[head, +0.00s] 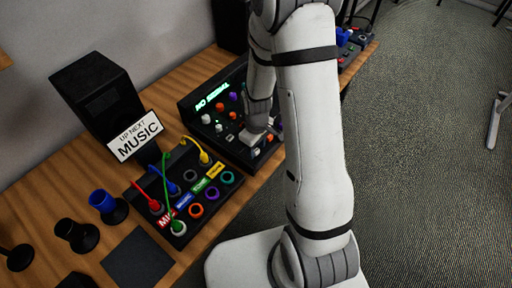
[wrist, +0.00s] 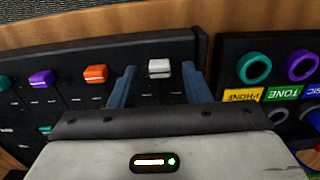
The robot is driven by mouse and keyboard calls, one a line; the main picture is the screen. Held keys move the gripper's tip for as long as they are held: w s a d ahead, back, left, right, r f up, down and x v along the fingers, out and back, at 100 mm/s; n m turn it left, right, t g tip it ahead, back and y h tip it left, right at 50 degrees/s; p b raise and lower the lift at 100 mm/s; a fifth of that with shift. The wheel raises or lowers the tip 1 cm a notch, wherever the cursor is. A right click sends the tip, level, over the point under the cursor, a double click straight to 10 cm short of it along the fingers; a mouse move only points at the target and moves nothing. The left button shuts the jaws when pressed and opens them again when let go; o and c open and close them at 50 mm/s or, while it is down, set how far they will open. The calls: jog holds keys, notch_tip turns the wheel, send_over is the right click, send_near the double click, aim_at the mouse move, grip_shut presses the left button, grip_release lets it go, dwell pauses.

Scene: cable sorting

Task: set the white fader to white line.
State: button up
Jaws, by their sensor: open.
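The white fader (wrist: 159,67) is a small white cap on the black mixer panel (wrist: 70,60). In the wrist view it stands between the two blue fingers of my gripper (wrist: 160,78), with a gap on each side. My gripper is open and holds nothing. In the head view my gripper (head: 252,138) is down over the right part of the mixer (head: 190,108), and my arm hides much of that panel. Marks beside the fader slots are thin; I cannot tell which one is the white line.
Orange (wrist: 95,73) and purple (wrist: 41,78) faders stand left of the white one in the wrist view. A patch box (head: 180,225) with plugged cables is beside the mixer. A speaker (head: 100,95) and a MUSIC sign (head: 135,136) stand behind it.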

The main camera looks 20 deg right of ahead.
jog(key=shift+f, duration=0.45)
grip_shut()
dwell(0.4)
